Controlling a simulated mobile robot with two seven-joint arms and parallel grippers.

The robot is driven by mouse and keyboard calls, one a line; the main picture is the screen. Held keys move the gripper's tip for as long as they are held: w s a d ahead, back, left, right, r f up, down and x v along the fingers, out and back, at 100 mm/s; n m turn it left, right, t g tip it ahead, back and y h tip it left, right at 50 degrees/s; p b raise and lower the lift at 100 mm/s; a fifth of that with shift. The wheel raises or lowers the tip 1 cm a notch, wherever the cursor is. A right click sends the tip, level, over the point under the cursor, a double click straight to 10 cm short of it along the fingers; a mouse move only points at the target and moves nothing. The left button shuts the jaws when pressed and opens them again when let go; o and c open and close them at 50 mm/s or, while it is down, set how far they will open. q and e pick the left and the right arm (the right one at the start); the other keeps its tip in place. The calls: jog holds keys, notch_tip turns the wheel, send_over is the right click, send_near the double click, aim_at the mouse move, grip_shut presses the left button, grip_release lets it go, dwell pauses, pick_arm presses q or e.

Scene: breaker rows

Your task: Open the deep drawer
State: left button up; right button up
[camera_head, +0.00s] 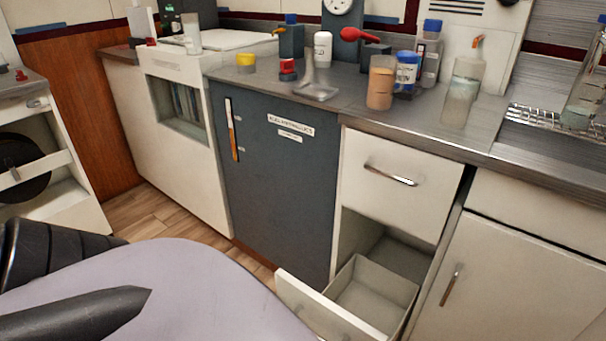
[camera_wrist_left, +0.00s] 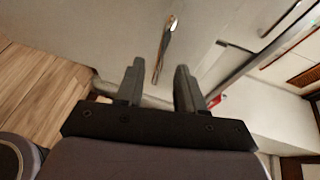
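The deep drawer (camera_head: 375,299) is the lower one in the white cabinet. It is pulled out, showing an empty grey inside, and its white front panel (camera_head: 318,308) is cut off by the frame and my own body. Above it a shallower drawer (camera_head: 392,185) is closed, with a metal handle (camera_head: 390,175). In the left wrist view my left gripper (camera_wrist_left: 158,80) has its two fingers apart with nothing between them. A metal handle (camera_wrist_left: 163,48) on a pale panel lies beyond the fingertips; I cannot tell which one. My right gripper is not in view.
A dark grey cabinet (camera_head: 275,185) stands left of the drawers, and a white door with a handle (camera_head: 451,285) stands right. The counter (camera_head: 330,95) above holds several bottles and containers. Wooden floor (camera_head: 160,222) shows free at left.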

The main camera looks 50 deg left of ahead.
pick_arm(q)
jog(key=v, duration=0.4)
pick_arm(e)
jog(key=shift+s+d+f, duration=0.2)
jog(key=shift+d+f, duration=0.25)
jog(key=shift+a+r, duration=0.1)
